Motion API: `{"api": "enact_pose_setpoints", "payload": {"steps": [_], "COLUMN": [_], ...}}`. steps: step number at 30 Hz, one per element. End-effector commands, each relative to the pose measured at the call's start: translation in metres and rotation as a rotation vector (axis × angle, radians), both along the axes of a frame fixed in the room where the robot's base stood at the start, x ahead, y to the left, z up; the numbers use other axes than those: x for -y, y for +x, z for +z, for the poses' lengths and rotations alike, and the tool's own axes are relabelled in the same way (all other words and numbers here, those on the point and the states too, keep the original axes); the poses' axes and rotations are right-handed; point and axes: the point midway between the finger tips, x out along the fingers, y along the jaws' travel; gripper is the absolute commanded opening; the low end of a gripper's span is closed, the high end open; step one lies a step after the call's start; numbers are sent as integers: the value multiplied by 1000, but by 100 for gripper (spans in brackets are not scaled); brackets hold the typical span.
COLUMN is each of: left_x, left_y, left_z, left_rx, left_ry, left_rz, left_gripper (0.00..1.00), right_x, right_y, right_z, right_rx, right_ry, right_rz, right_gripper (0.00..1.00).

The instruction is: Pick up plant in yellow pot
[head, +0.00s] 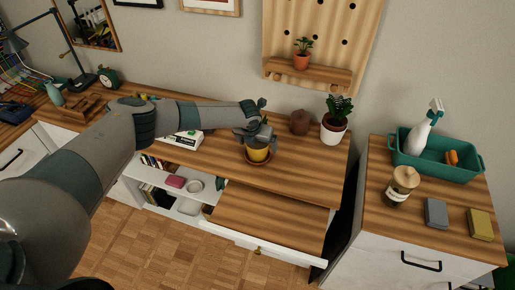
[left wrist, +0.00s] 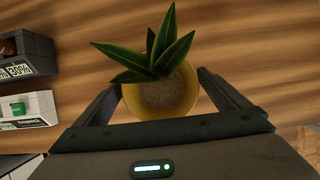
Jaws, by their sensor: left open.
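The plant in the yellow pot (head: 257,154) stands upright on the wooden desk top, near its front edge, with a brown saucer (head: 257,163) under it. My left gripper (head: 257,138) is over the pot and hides most of the plant in the head view. In the left wrist view, the yellow pot (left wrist: 162,95) and its pointed green leaves (left wrist: 155,45) lie between the two fingers of my left gripper (left wrist: 162,88). The fingers are open, one on each side of the pot; I cannot tell whether they touch it. My right gripper is not in view.
A plant in a white pot (head: 334,121) and a brown round object (head: 299,122) stand on the desk behind, to the right. A white box (head: 186,139) lies to the left. Below the desk top, a wooden drawer or shelf (head: 268,217) sticks out.

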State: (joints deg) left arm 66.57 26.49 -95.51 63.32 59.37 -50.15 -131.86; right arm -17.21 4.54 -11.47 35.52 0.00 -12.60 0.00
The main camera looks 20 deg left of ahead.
Motion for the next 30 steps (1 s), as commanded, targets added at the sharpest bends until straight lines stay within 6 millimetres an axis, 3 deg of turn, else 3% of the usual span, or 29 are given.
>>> {"api": "enact_pose_setpoints", "payload": {"steps": [7,15,30], "left_x": [0,0,0], "left_y": [0,0,2], "left_z": [0,0,12], "left_rx": [0,0,4], "left_ry": [0,0,-1], "left_rz": [0,1,1], "left_gripper": [95,33,33], "right_x": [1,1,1], "right_y": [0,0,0], "right_z": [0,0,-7], "right_rx": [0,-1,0], "right_ry": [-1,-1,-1], "right_rz": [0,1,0], "right_gripper": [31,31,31]}}
